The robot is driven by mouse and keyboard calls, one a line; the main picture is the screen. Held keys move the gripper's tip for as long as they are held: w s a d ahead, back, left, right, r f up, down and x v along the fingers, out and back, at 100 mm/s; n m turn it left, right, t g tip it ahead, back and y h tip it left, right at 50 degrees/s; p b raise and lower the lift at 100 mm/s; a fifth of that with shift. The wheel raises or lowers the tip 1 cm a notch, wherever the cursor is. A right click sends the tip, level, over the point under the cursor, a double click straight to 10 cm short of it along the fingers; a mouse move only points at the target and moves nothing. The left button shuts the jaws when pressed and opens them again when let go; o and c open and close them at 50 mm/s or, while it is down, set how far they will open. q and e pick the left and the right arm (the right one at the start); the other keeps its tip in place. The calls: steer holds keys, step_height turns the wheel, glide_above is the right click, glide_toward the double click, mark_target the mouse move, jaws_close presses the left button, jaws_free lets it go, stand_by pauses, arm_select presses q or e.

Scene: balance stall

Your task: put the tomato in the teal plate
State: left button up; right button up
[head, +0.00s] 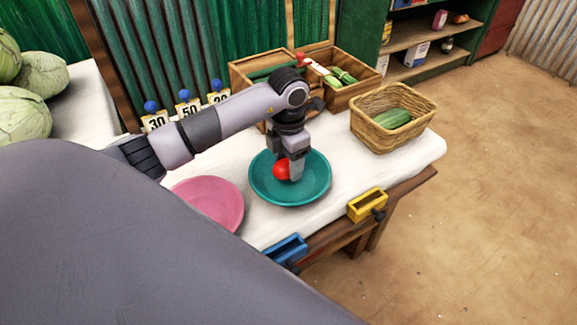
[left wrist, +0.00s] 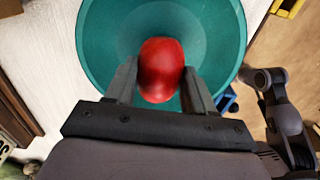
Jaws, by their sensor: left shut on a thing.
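The red tomato (head: 281,169) is between the fingers of my left gripper (head: 290,168), inside the outline of the teal plate (head: 318,190). In the left wrist view the tomato (left wrist: 161,68) sits between the two fingertips (left wrist: 158,88), with the teal plate (left wrist: 100,45) behind it. My left gripper points down and is shut on the tomato. I cannot tell whether the tomato touches the plate's bottom. My right gripper is not seen in the head view; an arm part shows at the right of the left wrist view, with no clear fingers.
A pink plate (head: 208,200) lies left of the teal plate. A wicker basket (head: 365,131) with a green vegetable stands to the right. Wooden crates (head: 244,72) stand behind. A blue tray (head: 286,250) and a yellow tray (head: 367,204) are at the table's front edge.

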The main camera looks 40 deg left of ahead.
mark_target(288, 161)
arm_select(q)
steer(key=shift+f, duration=0.9)
steer(key=shift+f, duration=0.1)
steer(key=o, duration=1.1)
steer(key=shift+r, duration=0.4)
step_height(288, 161, up, 12)
steer(key=shift+f, duration=0.25)
